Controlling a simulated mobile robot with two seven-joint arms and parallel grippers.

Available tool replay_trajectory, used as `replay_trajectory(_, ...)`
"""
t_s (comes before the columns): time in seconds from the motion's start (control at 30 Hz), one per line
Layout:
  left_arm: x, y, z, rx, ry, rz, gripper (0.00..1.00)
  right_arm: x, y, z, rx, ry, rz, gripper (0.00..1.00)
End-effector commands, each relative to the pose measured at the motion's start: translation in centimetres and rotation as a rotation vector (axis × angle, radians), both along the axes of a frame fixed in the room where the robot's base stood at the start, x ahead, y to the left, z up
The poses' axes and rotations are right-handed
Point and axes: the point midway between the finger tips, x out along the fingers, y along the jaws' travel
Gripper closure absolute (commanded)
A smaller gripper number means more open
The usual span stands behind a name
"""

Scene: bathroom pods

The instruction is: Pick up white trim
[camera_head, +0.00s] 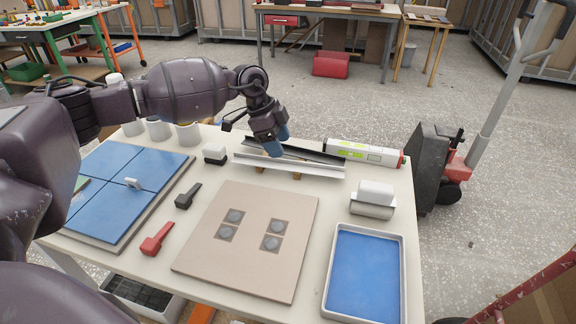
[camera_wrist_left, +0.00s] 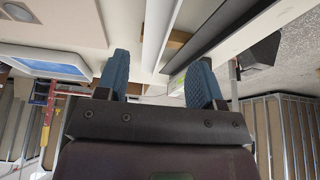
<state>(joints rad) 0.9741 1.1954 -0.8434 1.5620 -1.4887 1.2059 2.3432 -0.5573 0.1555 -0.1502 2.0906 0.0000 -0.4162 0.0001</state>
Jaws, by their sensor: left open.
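The white trim (camera_head: 288,165) is a long, thin, angled strip. It rests on small wooden blocks near the back of the table. A dark trim (camera_head: 300,152) lies just behind it. My left gripper (camera_head: 276,142) is above the white trim's left half, its blue fingertips pointing down. In the left wrist view, the fingers (camera_wrist_left: 160,82) are spread with nothing between their tips. The white trim (camera_wrist_left: 156,32) runs upward in the picture beyond the gap; the dark trim is to its right. Contact with the trim cannot be told. My right gripper is not in view.
A white tube (camera_head: 362,152) lies behind the trims' right end. A brown board (camera_head: 250,245) with grey discs is in front. Blue panels (camera_head: 125,185) lie left, and a blue-bottomed tray (camera_head: 365,275) right. A black-and-white block (camera_head: 214,154) stands near the trim's left end.

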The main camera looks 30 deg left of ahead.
Motion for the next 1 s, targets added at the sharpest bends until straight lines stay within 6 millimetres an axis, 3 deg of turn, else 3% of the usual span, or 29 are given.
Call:
replay_trajectory(0.4, -0.2, -1.4, -4.6, -0.001, 0.004, -0.001, 0.38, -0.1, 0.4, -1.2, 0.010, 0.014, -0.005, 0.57)
replay_trajectory(0.7, -0.1, -1.6, -4.9, 0.001, -0.002, 0.001, 0.38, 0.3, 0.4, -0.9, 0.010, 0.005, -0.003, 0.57)
replay_trajectory(1.0, -0.1, -1.6, -4.9, 0.000, -0.002, 0.001, 0.83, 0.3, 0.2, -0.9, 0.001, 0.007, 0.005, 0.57)
